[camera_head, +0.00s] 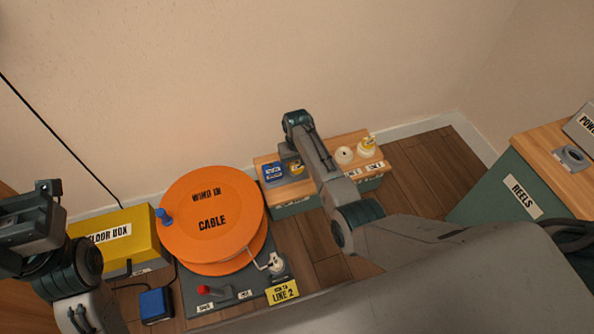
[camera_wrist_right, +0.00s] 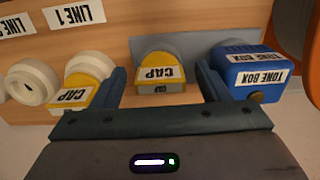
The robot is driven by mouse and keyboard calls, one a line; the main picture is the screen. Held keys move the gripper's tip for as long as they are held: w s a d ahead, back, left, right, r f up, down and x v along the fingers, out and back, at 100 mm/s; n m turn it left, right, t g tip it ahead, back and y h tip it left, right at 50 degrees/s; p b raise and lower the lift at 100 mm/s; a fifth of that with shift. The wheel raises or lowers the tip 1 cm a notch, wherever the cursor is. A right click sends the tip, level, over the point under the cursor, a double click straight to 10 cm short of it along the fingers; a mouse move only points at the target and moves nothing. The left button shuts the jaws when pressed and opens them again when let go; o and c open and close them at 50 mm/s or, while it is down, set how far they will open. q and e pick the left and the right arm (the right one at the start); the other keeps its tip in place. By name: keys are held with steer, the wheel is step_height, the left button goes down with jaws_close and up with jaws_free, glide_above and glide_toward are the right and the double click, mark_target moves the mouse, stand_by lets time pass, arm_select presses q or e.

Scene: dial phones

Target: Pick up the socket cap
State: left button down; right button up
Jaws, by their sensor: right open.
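A yellow cap with a CAP label (camera_wrist_right: 160,68) sits on a grey plate on the wooden shelf top, between the two blue fingers of my right gripper (camera_wrist_right: 163,88) in the right wrist view. The fingers are open and stand apart on either side of it. In the head view, part of this yellow cap (camera_head: 297,169) shows beside my right gripper (camera_head: 290,158), which hides some of it. A second yellow CAP piece (camera_wrist_right: 88,79) is on a white round socket, just left of the left finger. My left gripper (camera_head: 30,212) is at the far left; its jaw opening is unclear.
A blue tone box (camera_wrist_right: 248,73) stands close to the right finger. A bare white socket (camera_head: 344,155) is on the same shelf (camera_head: 320,147). An orange cable reel (camera_head: 211,213) and a yellow floor box (camera_head: 121,240) are to the left, a reels cabinet (camera_head: 505,193) to the right.

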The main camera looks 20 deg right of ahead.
steer(key=c, duration=1.2)
steer(key=shift+r, duration=0.1)
